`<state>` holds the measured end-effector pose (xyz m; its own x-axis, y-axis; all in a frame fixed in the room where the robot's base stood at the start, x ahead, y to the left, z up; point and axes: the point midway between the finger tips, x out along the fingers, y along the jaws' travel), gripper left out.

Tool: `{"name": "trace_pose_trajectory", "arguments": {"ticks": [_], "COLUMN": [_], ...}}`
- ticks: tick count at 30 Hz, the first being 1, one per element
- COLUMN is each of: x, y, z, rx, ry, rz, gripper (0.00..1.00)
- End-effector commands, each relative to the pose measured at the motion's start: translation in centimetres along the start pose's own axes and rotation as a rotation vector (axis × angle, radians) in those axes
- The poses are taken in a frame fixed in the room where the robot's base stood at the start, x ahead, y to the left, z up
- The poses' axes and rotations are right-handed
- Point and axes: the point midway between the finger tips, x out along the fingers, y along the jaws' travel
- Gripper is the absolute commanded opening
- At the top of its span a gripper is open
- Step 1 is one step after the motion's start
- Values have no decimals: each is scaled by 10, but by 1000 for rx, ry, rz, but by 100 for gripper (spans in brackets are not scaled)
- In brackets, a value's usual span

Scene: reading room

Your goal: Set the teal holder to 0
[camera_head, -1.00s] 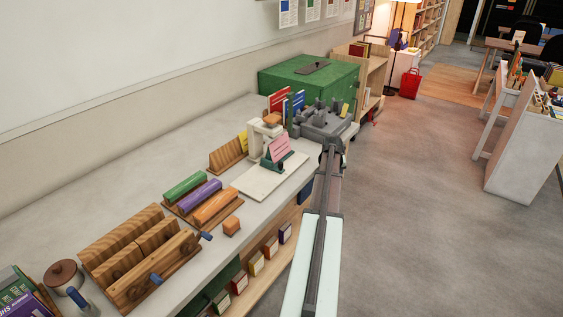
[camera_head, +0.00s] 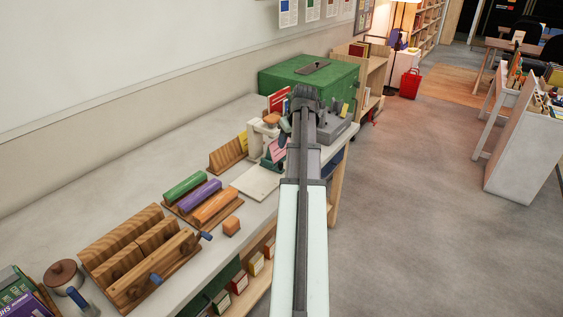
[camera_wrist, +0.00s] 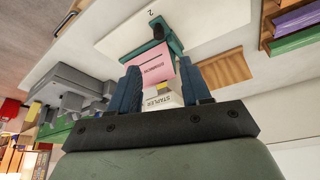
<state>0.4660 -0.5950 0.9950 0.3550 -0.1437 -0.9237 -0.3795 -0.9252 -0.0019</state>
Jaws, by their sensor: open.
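The teal holder (camera_head: 269,162) stands on a pale board (camera_head: 255,183) on the bench, with a pink card (camera_head: 279,147) in it. In the wrist view the teal holder (camera_wrist: 158,43) shows above my gripper, its pink card (camera_wrist: 153,65) reaching down in the picture between the fingers. A digit like 2 shows on the board (camera_wrist: 125,28); I see no 0. My gripper (camera_wrist: 161,80) is open, its two blue fingers apart, with nothing held. In the head view my arm hides most of my gripper. I cannot tell whether the fingers touch the card.
A cream stand (camera_head: 254,140) is close beside the holder. Grey machinery (camera_head: 338,127) and a green cabinet (camera_head: 285,82) stand beyond. A wooden rack (camera_head: 227,155), coloured rolls (camera_head: 200,195) and an orange block (camera_head: 231,226) are nearby. The floor at right is open.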

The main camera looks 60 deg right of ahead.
Motion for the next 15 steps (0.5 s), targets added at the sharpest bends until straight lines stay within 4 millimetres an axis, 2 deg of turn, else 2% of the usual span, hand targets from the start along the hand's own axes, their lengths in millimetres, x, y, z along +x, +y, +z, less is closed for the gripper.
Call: {"name": "trace_pose_trajectory", "arguments": {"ticks": [15], "x": [74], "y": [2], "z": [0], "rx": [2], "ry": [-2], "rz": [2], "gripper": [48]}}
